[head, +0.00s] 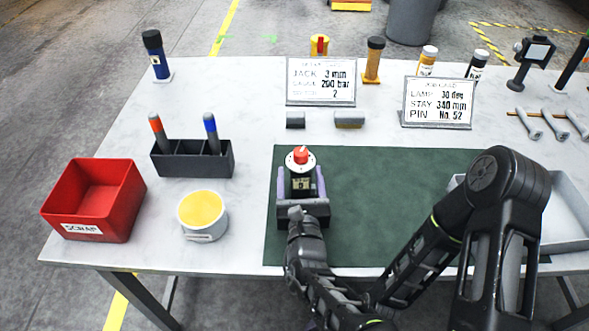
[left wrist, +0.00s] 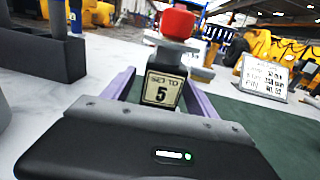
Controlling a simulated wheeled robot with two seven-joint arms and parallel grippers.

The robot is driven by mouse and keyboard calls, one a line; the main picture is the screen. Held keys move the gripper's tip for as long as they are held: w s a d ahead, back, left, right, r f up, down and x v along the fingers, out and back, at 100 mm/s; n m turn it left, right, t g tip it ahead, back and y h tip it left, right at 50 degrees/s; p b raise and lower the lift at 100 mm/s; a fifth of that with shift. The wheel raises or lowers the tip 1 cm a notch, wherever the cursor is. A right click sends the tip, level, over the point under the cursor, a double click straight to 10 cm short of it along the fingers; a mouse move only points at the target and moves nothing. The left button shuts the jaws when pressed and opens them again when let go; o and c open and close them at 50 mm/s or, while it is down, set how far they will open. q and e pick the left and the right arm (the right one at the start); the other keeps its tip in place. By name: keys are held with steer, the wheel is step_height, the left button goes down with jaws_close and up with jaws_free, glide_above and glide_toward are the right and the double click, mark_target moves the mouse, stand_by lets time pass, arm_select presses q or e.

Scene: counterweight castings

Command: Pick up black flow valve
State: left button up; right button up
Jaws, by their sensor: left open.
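The black flow valve (head: 301,184) stands upright at the left part of the green mat (head: 390,185), with a red knob on a pale disc on top. In the left wrist view the valve (left wrist: 162,88) shows a label reading "SET TO 5". My left gripper (head: 300,176) is open, with its purple fingers on either side of the valve body. In the left wrist view the gripper (left wrist: 158,98) shows gaps between the fingers and the valve. The valve's base is hidden behind the gripper body. My right gripper is not in view.
Left of the mat stand a red scrap bin (head: 128,200), a yellow-topped tub (head: 203,229) and a dark holder (head: 192,165) with two markers. Two signs (head: 321,103) (head: 437,122) and small blocks (head: 349,120) stand behind. A grey tray (head: 570,243) is at right. The mat's middle is clear.

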arm_select(q)
steer(key=shift+s+d+r, duration=0.1)
steer(key=shift+s, duration=0.1)
steer(key=shift+c, duration=0.6)
jaws_close()
stand_by(0.4)
